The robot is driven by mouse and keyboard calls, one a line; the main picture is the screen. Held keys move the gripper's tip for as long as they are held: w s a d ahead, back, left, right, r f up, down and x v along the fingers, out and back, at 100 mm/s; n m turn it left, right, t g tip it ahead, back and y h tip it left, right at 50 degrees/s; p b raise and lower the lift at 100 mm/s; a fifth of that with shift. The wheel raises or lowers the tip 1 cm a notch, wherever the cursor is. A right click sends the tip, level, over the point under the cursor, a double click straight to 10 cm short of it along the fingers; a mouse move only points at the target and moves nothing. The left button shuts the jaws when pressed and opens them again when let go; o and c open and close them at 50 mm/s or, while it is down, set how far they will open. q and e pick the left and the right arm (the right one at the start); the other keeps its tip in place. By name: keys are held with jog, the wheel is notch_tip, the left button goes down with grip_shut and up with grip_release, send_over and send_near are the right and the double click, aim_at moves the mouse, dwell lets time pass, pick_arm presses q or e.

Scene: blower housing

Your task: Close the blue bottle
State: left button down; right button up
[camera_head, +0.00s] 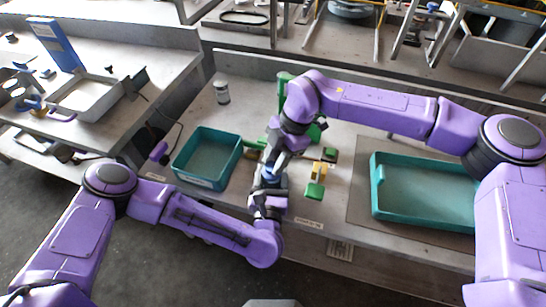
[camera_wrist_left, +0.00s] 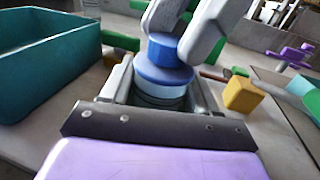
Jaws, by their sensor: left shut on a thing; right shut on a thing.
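The blue bottle (camera_wrist_left: 160,95) stands between the fingers of my left gripper (camera_wrist_left: 162,92), which is shut on its body. In the head view the left gripper (camera_head: 268,192) is low at the table's front. A blue cap (camera_wrist_left: 163,50) with a wider rim is over the bottle mouth. My right gripper (camera_wrist_left: 190,25) comes from above, shut on the cap; in the head view it is just above the left gripper (camera_head: 272,158). The cap appears to touch the bottle, but I cannot tell whether it is fully seated. In the head view the arms mostly hide both.
A teal bin (camera_head: 208,158) is left of the grippers and a larger teal tray (camera_head: 420,195) is to the right. Green and yellow blocks (camera_head: 315,190) lie close by on the right. A grey jar (camera_head: 222,93) stands behind. Bare table shows between blocks and tray.

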jog(key=m+t, duration=0.1)
jog(key=m, duration=0.1)
jog(key=m+t, duration=0.1)
jog(key=m, duration=0.3)
jog(key=shift+s+d+m+t+y, duration=0.1)
jog(key=shift+s+m+t+y, duration=0.2)
jog(key=shift+m+t, duration=0.1)
pick_arm(q)
jog(key=shift+a, duration=0.1)
pick_arm(e)
jog(key=m, duration=0.2)
jog(key=m+t, duration=0.1)
jog(key=m, duration=0.1)
jog(key=shift+s+m+t, duration=0.15)
jog(key=shift+m+t, duration=0.15)
jog(key=o, duration=1)
jog(key=shift+r, duration=2.3)
jog(key=shift+c, duration=0.3)
